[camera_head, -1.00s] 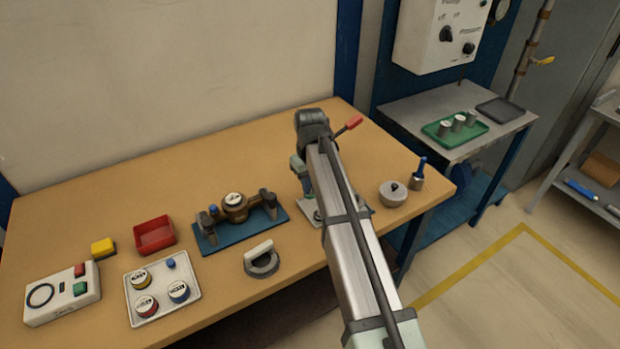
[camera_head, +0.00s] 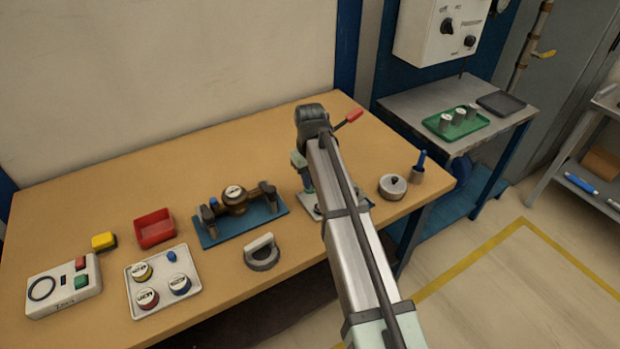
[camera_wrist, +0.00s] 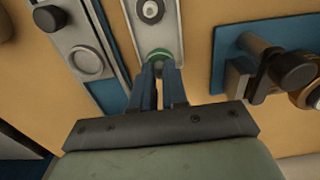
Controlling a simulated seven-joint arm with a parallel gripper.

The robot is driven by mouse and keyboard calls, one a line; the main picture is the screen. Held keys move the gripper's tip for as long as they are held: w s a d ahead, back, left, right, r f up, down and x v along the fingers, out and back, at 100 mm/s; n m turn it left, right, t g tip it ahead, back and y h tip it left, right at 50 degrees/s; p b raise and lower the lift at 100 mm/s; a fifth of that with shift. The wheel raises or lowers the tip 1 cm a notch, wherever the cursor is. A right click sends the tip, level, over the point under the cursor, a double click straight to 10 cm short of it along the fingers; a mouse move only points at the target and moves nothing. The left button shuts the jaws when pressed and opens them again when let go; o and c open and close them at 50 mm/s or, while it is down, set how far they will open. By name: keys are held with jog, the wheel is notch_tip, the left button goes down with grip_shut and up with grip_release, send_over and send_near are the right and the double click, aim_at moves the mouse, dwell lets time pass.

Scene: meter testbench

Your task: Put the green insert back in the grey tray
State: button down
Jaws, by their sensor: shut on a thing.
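The green insert (camera_wrist: 158,54) shows in the wrist view as a small green round piece at my fingertips. My gripper (camera_wrist: 159,66) is shut on it, over a narrow grey plate. I cannot tell whether the insert touches the plate. The grey tray (camera_head: 136,311) stands at the front left of the bench in the head view. It holds yellow-, red- and blue-ringed round inserts and a small blue knob.
A blue fixture with a brass meter (camera_head: 235,196) stands between tray and arm. A red bin (camera_head: 155,228), a yellow block (camera_head: 104,241), a control box (camera_head: 62,288) and a grey ring with a handle (camera_head: 262,253) surround the tray.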

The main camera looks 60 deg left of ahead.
jog(key=shift+f, duration=1.4)
dwell(1.3)
jog(key=c, duration=0.8)
grip_release()
jog(key=shift+r, duration=0.2)
jog(key=shift+r, duration=3.35)
